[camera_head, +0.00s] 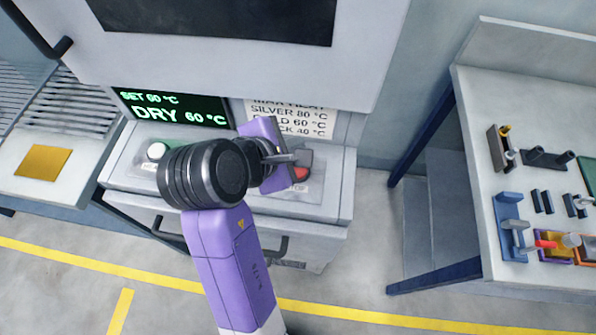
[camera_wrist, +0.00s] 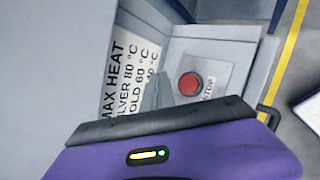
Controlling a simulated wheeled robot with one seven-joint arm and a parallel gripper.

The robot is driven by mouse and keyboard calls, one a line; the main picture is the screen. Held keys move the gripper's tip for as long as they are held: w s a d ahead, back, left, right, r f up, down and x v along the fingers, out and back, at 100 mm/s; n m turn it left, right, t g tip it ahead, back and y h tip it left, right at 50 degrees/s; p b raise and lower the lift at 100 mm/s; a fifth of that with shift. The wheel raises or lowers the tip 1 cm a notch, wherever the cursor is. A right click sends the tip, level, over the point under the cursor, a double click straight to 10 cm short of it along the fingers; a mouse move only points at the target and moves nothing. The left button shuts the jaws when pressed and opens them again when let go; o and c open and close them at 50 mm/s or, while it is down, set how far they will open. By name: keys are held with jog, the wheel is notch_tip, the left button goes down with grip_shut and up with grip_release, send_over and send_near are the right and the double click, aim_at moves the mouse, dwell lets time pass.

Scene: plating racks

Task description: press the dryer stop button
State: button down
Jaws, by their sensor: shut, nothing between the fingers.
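The red stop button (camera_head: 301,173) is on the right part of the dryer's sloped front panel (camera_head: 325,190). In the wrist view the red button (camera_wrist: 190,84) is round, unobstructed and beside a STOP label (camera_wrist: 209,88). My gripper (camera_head: 294,158) is shut and empty, with its tips just above and left of the button in the head view. In the wrist view its grey fingers (camera_wrist: 158,93) point up, left of the button. They appear apart from it; the exact gap cannot be told.
A display (camera_head: 170,108) reads DRY 60 °C, beside a heat-limit sign (camera_head: 290,118). The dryer's raised door (camera_head: 370,50) hangs above. A bench (camera_head: 480,180) with racks stands right, beyond open floor.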

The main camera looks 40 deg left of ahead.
aim_at(298, 170)
notch_tip(298, 170, down, 4)
jog(key=b, duration=0.4)
jog(key=shift+r, duration=0.15)
jog(key=shift+f, duration=1.15)
jog(key=shift+f, duration=0.2)
dwell(0.7)
jog(key=shift+f, duration=0.25)
jog(key=shift+f+p, duration=0.35)
jog(key=shift+f, duration=0.15)
dwell(0.9)
jog(key=shift+r, duration=0.1)
jog(key=shift+r+p, duration=0.8)
jog(key=shift+p, duration=0.6)
jog(key=shift+r, duration=0.1)
